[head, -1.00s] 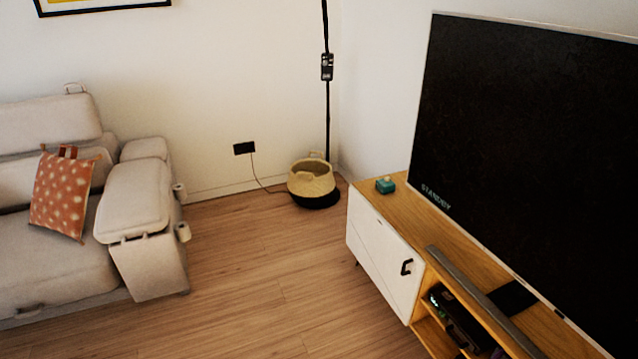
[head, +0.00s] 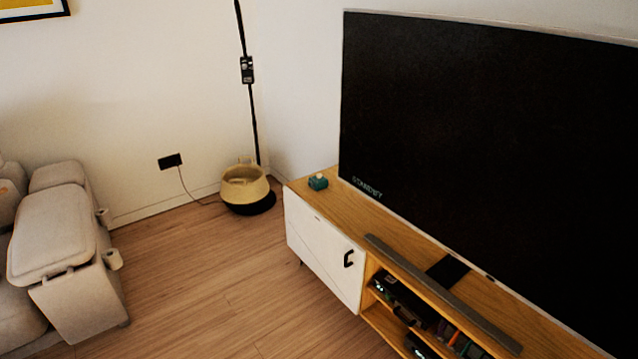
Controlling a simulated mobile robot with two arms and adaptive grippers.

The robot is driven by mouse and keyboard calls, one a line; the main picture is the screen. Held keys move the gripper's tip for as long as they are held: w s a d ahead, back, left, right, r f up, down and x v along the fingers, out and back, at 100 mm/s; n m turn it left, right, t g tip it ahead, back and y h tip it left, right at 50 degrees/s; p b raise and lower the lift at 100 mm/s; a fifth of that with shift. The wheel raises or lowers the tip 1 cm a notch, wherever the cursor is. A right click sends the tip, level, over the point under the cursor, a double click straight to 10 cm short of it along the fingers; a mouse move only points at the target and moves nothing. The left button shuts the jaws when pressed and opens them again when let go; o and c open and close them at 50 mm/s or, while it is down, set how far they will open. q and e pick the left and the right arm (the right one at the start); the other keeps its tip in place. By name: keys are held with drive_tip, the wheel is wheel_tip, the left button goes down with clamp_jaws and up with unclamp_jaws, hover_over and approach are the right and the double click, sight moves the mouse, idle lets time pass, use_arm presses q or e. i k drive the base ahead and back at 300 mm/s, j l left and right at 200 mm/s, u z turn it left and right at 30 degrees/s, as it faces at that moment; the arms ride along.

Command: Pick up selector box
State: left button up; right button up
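A small teal box (head: 318,182) with a pale knob-like part on top sits on the far left end of the wooden TV cabinet (head: 345,203). It looks like the selector box, but it is too small here to read any markings. It stands upright, close to the lower left corner of the TV (head: 480,150), with bare cabinet top around it. Neither of my grippers shows in the head view, and nothing touches the box.
A grey soundbar (head: 440,292) lies along the cabinet's front edge. A woven basket (head: 244,185) stands in the corner beside a black lamp pole (head: 253,120) carrying a dark control unit (head: 247,70). A beige sofa (head: 55,240) is at left. The wooden floor (head: 200,290) between is clear.

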sight(316, 183)
drive_tip(key=i+l+u, duration=0.1)
drive_tip(key=i+l, duration=0.15)
drive_tip(key=i, duration=0.3)
drive_tip(key=i+l, duration=0.25)
drive_tip(key=i, duration=0.25)
drive_tip(key=i+l+u, duration=0.15)
drive_tip(key=i, duration=0.4)
drive_tip(key=i+j+z, duration=0.15)
drive_tip(key=z, duration=0.95)
